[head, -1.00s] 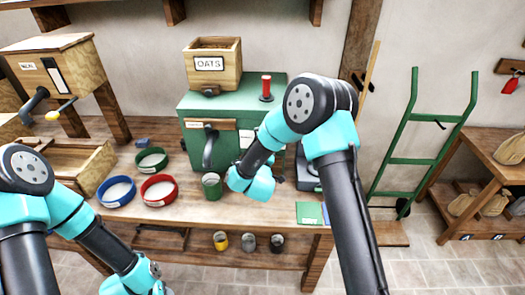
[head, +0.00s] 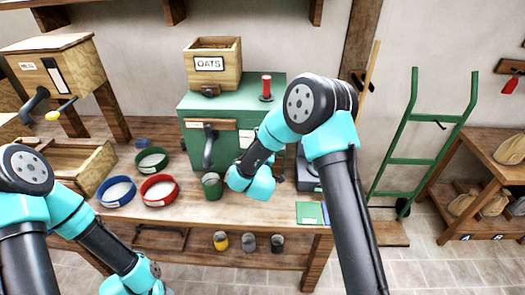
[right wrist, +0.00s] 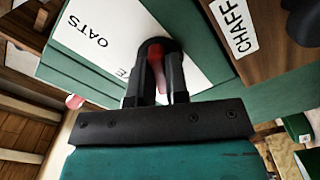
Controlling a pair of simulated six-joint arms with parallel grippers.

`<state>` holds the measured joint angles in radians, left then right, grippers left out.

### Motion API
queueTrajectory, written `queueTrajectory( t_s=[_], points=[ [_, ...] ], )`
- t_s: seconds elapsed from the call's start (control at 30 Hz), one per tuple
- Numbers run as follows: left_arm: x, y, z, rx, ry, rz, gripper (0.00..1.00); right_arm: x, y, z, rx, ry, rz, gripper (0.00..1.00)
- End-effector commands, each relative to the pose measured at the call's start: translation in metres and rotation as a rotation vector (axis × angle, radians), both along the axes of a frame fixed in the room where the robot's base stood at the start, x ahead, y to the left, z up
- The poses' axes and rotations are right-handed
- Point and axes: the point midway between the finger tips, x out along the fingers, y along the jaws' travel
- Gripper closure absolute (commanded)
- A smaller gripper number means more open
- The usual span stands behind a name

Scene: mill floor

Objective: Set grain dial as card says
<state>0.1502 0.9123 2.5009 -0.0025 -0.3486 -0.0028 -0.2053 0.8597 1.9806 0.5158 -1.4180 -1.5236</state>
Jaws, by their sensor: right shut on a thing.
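The grain dial is a dark round knob with a red mark (right wrist: 154,48) on a white plate (right wrist: 112,32) on the green mill (head: 230,104). The plate reads OATS at left in the right wrist view; another word, ending in E, is mostly hidden. I cannot tell which word the mark points to. My right gripper (right wrist: 156,78) is shut on the knob, one finger on each side. In the head view my right arm covers the knob. A green card (head: 310,213) lies on the bench at right; its writing is too small to read. My left gripper is below the frame.
A dark lever (head: 209,147) and a CHAFF label (right wrist: 232,27) are near.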

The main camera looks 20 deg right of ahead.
Motion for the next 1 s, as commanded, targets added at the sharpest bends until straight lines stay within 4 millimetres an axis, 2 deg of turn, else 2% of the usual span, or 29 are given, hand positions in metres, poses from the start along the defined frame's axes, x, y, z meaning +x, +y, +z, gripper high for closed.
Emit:
queueTrajectory(
  t_s=[0.47,1.0],
  points=[
    [0.0000,0.0000,0.0000,0.000,0.000,0.000,0.57,-0.0002,0.0000,-0.0001,0.169,-0.057,0.000,1.00],
    [0.0000,0.0000,0.0000,0.000,0.000,0.000,0.57,-0.0001,0.0003,-0.0003,0.630,-0.212,-0.001,1.00]
  ],
)
